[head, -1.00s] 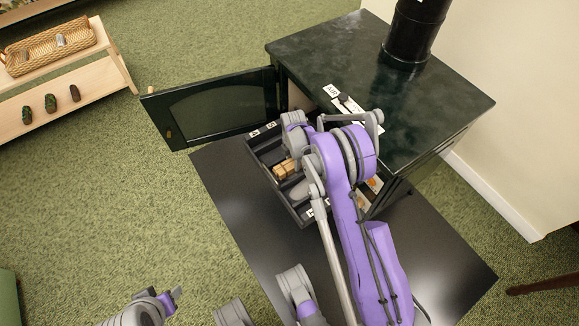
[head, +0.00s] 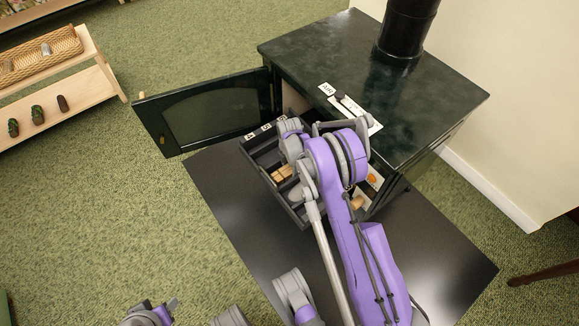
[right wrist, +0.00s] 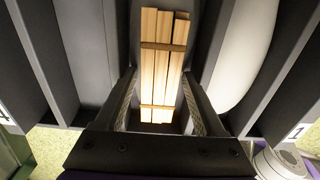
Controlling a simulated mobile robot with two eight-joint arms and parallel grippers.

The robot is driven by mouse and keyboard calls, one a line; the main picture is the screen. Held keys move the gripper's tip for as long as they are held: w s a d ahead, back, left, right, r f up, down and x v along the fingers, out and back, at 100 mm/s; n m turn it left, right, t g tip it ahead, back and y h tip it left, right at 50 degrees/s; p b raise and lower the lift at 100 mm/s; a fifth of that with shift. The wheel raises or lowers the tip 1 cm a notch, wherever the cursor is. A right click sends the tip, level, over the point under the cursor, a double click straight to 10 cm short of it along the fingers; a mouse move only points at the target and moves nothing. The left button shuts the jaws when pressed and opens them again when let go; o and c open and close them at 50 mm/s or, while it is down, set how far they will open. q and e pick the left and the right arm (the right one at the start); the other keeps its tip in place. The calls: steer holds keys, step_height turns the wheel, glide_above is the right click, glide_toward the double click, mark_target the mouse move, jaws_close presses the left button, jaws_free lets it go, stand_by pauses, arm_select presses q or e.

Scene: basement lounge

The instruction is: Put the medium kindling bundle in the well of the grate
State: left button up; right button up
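In the right wrist view, a bundle of pale kindling sticks (right wrist: 163,60) with brown bands lies in a dark trough between my right gripper's two fingers (right wrist: 160,100). Narrow gaps show between the fingers and the sticks, so the gripper looks open around it. In the head view, my right arm hides the fingers. The dark grate (head: 262,158) with numbered slots stands in front of the stove. Pale kindling (head: 283,173) shows in it, and another pale wooden piece (head: 358,202) lies right of my arm. I cannot tell which is medium. My left gripper (head: 168,309) is at the bottom edge.
The dark green stove (head: 400,100) stands behind, its door (head: 205,110) swung open to the left. A pale rounded object (right wrist: 248,50) lies beside the bundle. A black hearth plate (head: 235,205) is under the grate. A wooden shelf (head: 95,85) with a basket stands far left.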

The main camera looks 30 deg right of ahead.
step_height(320, 180, up, 12)
steer(key=p, duration=0.3)
step_height(320, 180, up, 10)
steer(key=r+m+t, duration=0.1)
steer(key=m, duration=0.4)
glide_above(289, 168)
steer(key=s+a, duration=0.5)
steer(key=s+a+r+m+t, duration=0.1)
steer(key=s+a+r+m, duration=0.1)
steer(key=s, duration=0.6)
steer(key=s+a+r+m+t, duration=0.1)
steer(key=s+a+r+m, duration=0.1)
steer(key=s+a+m, duration=0.2)
steer(key=s+a+r+m+t, duration=0.1)
steer(key=s+a+m, duration=0.3)
steer(key=s, duration=0.9)
steer(key=r+m, duration=0.1)
steer(key=m, duration=0.2)
steer(key=shift+s+r+m, duration=0.2)
steer(key=shift+m, duration=0.2)
